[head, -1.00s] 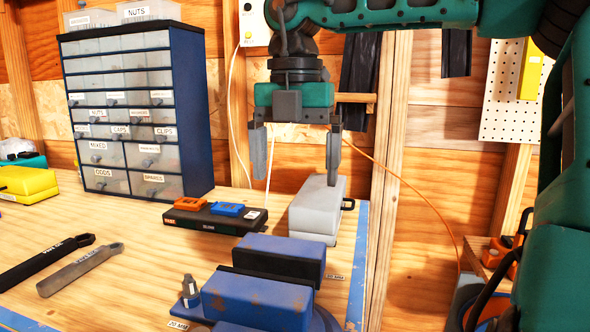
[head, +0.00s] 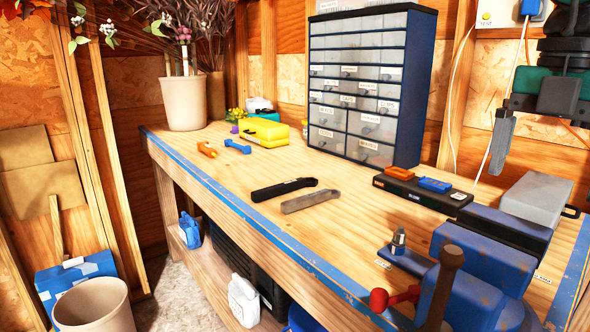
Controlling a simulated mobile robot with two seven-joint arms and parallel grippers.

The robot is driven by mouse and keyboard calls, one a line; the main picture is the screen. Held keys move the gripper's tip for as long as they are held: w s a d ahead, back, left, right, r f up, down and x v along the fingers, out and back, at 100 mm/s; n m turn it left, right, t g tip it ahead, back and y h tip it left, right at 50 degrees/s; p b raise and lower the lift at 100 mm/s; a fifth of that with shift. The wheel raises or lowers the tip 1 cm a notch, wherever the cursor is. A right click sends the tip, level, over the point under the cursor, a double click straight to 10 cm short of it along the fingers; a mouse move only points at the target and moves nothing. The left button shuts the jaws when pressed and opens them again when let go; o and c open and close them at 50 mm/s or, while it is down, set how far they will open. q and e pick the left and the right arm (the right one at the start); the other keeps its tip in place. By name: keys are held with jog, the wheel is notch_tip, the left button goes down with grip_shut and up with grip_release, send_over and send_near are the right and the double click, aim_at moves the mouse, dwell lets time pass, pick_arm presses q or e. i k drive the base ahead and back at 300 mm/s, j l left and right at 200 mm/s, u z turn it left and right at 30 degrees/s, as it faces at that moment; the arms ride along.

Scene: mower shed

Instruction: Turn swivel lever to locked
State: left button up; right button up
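A blue bench vise (head: 460,292) stands at the near right corner of the workbench, cut by the bottom edge. A lever with a red knob (head: 379,299) sticks out to the left at its base, and I take it for the swivel lever. A brown bar (head: 440,287) rises in front of the vise. A grey bolt-like piece (head: 398,242) stands beside it. My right gripper (head: 545,138) hangs at the right edge, above and behind the vise, away from the lever. One finger shows, apart from the rest; the other is out of frame. My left gripper is not in view.
A grey box (head: 536,199) and a black case (head: 423,190) sit behind the vise. A drawer cabinet (head: 366,85) stands at the back. Two wrenches, one of them grey (head: 311,201), lie mid-bench. The bench front left of the vise is clear.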

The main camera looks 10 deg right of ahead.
aim_at(380, 300)
jog(key=k+j, duration=0.3)
jog(key=j, duration=0.15)
jog(key=k+j, duration=0.55)
jog(key=j, duration=0.3)
